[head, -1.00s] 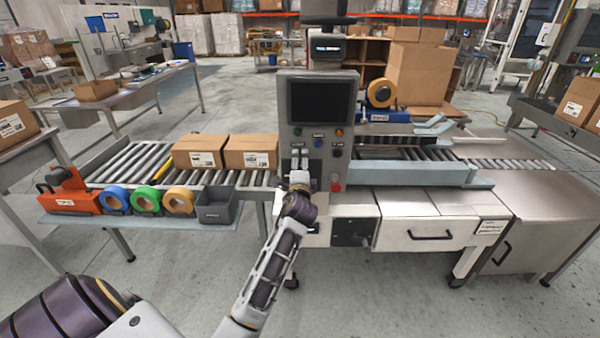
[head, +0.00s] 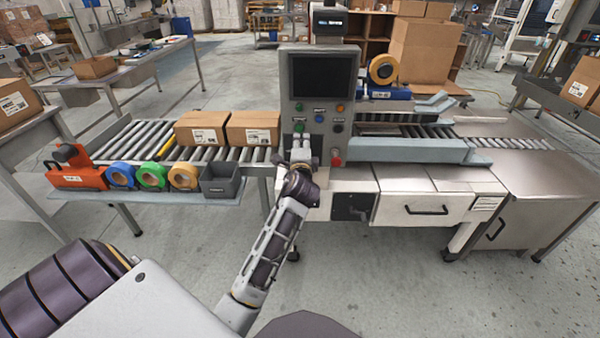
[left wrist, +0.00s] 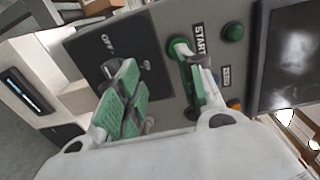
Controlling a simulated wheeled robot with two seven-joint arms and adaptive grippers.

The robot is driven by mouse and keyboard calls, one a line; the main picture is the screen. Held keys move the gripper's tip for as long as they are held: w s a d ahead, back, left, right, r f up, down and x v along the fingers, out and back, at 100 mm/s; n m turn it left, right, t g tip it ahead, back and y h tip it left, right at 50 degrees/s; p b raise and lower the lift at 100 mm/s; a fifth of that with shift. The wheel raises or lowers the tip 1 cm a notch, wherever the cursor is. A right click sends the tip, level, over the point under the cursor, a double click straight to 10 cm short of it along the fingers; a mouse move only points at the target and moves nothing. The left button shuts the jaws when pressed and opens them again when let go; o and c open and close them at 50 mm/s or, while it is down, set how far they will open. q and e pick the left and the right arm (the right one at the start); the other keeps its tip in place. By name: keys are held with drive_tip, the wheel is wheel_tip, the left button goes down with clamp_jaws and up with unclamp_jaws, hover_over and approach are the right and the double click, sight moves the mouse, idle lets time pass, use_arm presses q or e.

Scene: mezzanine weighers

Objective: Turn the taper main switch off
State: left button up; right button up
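The taper's grey control panel (head: 287,85) stands upright in the middle of the head view. The main switch's black plate (left wrist: 88,58), marked OFF and ON, shows in the left wrist view beside the START label. A dark knob (left wrist: 111,68) on it is partly covered by a finger; I cannot tell which way it points. My left gripper (head: 300,151) is in front of the panel's lower left and hides the switch in the head view. In the left wrist view its green-padded fingers (left wrist: 156,88) are apart with nothing clearly between them. My right gripper is out of view.
A green button (left wrist: 233,31) is close to the fingers, and a red button (head: 336,155) sits low on the panel. Two cartons (head: 252,128) rest on the roller conveyor to the left. Tape rolls (head: 153,175) and a grey bin (head: 221,180) are on the front shelf.

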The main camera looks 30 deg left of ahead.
use_arm(q)
drive_tip(key=f+v, duration=0.1)
drive_tip(key=v, duration=1.1)
drive_tip(key=shift+s+f, duration=0.25)
drive_tip(key=shift+f, duration=0.05)
idle(1.7)
drive_tip(key=shift+d, duration=0.1)
drive_tip(key=shift+p, duration=0.35)
drive_tip(key=shift+f, duration=0.1)
idle(0.5)
